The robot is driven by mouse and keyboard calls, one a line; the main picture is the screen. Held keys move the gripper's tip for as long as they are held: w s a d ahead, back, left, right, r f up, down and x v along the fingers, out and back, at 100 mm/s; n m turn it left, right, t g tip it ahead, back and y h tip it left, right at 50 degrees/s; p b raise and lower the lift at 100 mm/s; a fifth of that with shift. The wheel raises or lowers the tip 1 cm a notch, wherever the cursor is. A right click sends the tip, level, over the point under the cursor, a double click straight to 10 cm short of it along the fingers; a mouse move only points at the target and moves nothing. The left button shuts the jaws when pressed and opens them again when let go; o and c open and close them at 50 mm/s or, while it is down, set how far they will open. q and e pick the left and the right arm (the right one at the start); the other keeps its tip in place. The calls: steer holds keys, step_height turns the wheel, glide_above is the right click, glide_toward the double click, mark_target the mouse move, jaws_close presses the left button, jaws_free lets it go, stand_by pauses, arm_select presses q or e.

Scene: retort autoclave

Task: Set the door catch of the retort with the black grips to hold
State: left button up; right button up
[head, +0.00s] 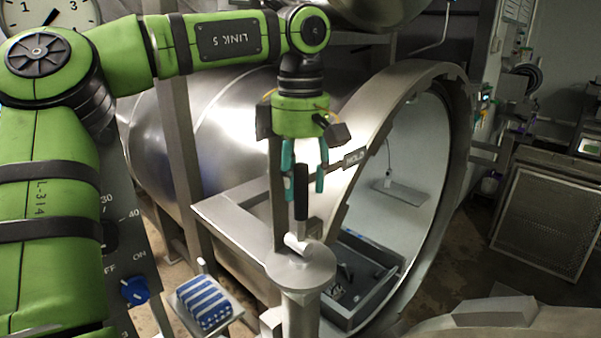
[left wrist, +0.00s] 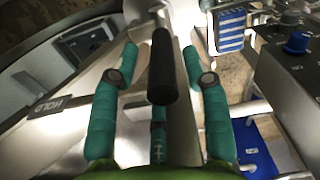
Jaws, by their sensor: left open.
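The door catch has a black grip (head: 300,190) standing upright from a silver hub (head: 297,243) on top of a round metal post (head: 300,270). A plate marked HOLD (head: 355,157) is beside it, toward the retort's round door opening. My left gripper (head: 304,193) points down over the grip, with its teal fingers apart on either side. In the left wrist view the black grip (left wrist: 162,68) lies between the open fingertips (left wrist: 160,50), with gaps visible on both sides. The HOLD plate (left wrist: 50,106) shows there at the left. My right gripper is not in view.
The open retort mouth (head: 425,150) with its thick metal rim is right of the post. A control panel with a blue knob (head: 134,291) is at the lower left. A blue-and-white striped cloth (head: 204,302) lies on a small shelf. A perforated metal panel (head: 545,220) stands at the right.

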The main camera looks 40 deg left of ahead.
arm_select(q)
steer(key=shift+s+d, duration=0.1)
steer(key=shift+d, duration=0.05)
steer(key=shift+s+d+r, duration=0.15)
steer(key=shift+s+d, duration=0.1)
steer(key=shift+c, duration=1.2)
jaws_close()
steer(key=shift+o, duration=1.2)
jaws_free()
steer(key=shift+r, duration=0.1)
steer(key=r, duration=1)
steer(key=shift+w+r, duration=0.2)
steer(key=shift+r, duration=0.2)
steer(key=shift+a+r, duration=0.2)
steer(key=shift+r, duration=0.25)
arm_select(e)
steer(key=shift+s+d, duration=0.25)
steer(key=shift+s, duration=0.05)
arm_select(q)
steer(key=shift+d+f, duration=0.1)
